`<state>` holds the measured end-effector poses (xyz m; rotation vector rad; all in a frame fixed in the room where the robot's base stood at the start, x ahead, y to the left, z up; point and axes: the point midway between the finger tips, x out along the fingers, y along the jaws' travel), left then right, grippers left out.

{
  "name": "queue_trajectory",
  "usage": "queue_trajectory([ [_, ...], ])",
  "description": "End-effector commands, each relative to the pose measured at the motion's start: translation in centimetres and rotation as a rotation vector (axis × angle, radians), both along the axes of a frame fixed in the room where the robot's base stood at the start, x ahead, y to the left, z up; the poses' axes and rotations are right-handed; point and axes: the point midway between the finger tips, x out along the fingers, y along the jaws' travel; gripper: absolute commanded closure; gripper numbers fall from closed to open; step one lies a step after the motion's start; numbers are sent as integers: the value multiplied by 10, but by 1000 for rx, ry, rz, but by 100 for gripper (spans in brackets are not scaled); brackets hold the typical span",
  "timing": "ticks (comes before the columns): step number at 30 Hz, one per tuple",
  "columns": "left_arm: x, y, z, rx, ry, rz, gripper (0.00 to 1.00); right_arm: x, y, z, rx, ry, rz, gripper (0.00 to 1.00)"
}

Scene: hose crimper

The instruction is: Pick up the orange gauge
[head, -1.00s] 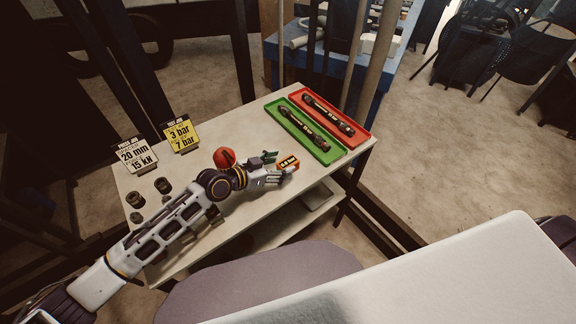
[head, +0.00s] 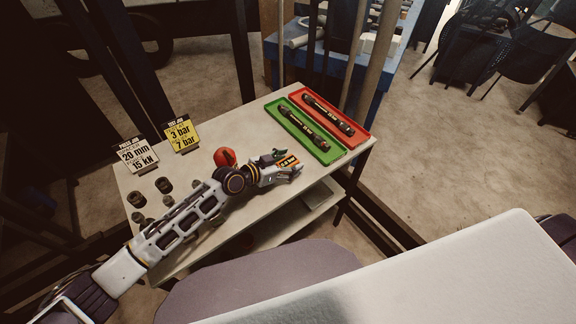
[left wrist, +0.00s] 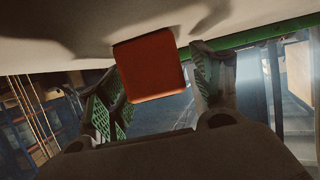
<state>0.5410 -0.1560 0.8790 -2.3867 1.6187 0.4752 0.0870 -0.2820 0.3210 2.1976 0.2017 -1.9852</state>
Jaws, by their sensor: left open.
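The orange gauge (head: 288,162) is a small block with a dark printed label, lying on the pale table near its front right edge. In the left wrist view the gauge (left wrist: 150,66) shows as a plain orange-red square face between the two fingers. My left gripper (head: 284,166) is open, low over the table, with its fingers on either side of the gauge. In the left wrist view the gripper (left wrist: 158,88) has gaps beside the gauge, and whether either finger touches it is unclear. My right gripper is not in view.
A green tray (head: 326,155) and a red tray (head: 358,139), each holding a dark hose, lie behind the gripper. A red round object (head: 224,157) stands beside my wrist. Several dark fittings (head: 164,185) and two signs, white (head: 138,155) and yellow (head: 181,134), are at the left.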

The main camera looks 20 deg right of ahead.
Motion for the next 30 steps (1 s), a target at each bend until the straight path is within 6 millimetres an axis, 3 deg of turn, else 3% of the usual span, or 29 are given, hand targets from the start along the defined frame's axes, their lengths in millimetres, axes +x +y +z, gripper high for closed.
queue_trajectory([
  [2,0,0,0,0,0,0,35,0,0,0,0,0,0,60],
  [16,0,0,1,-2,-1,0,93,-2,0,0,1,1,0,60],
  [30,1,0,5,-1,-2,1,93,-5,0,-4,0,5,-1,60],
])
